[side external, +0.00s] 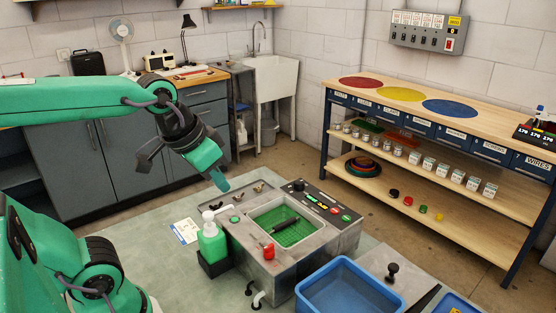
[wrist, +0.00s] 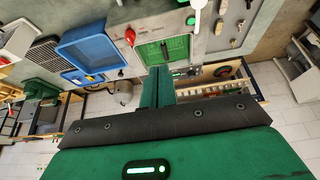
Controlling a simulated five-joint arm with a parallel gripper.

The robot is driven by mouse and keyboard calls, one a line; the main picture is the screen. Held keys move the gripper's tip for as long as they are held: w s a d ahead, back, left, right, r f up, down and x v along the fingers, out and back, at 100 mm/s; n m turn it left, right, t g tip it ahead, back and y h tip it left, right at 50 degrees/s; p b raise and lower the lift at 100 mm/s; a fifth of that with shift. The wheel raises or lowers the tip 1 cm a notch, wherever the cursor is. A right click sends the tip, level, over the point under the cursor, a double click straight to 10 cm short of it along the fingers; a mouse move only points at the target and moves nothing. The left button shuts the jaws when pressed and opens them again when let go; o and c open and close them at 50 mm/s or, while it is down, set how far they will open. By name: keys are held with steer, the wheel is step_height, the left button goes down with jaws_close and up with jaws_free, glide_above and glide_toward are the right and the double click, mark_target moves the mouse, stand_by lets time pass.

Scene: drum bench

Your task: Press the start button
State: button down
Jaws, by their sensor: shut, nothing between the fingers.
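The grey metal machine (side external: 285,262) has a green-floored basin with a dark, bar-like object in it. Its dark control panel (side external: 320,203) carries a round knob (side external: 298,185), a red button (side external: 333,210) and a green button (side external: 346,218). Another small green round button (side external: 234,219) is on the machine's left top. I cannot read which is marked start. My gripper (side external: 221,183) is shut and empty, pointing down above the machine's back left, apart from it. In the wrist view my gripper (wrist: 159,72) overlaps the basin's edge (wrist: 137,55) and partly hides the panel.
A green pump bottle (side external: 211,242) stands at the machine's left. A red-topped part (side external: 269,251) rises at its front. A blue tub (side external: 350,290) is at the front right. A long workbench (side external: 440,110) stands behind. Air above the basin is free.

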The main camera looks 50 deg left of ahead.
steer(key=w+d+r+g, duration=0.15)
steer(key=w+r, duration=0.25)
steer(key=w, duration=0.4)
steer(key=g, duration=0.4)
glide_above(346, 217)
steer(key=shift+t, duration=0.25)
steer(key=shift+d+f, duration=0.1)
steer(key=shift+f, duration=2.25)
steer(key=shift+f, duration=0.1)
step_height(346, 217, down, 14)
steer(key=shift+r, duration=0.1)
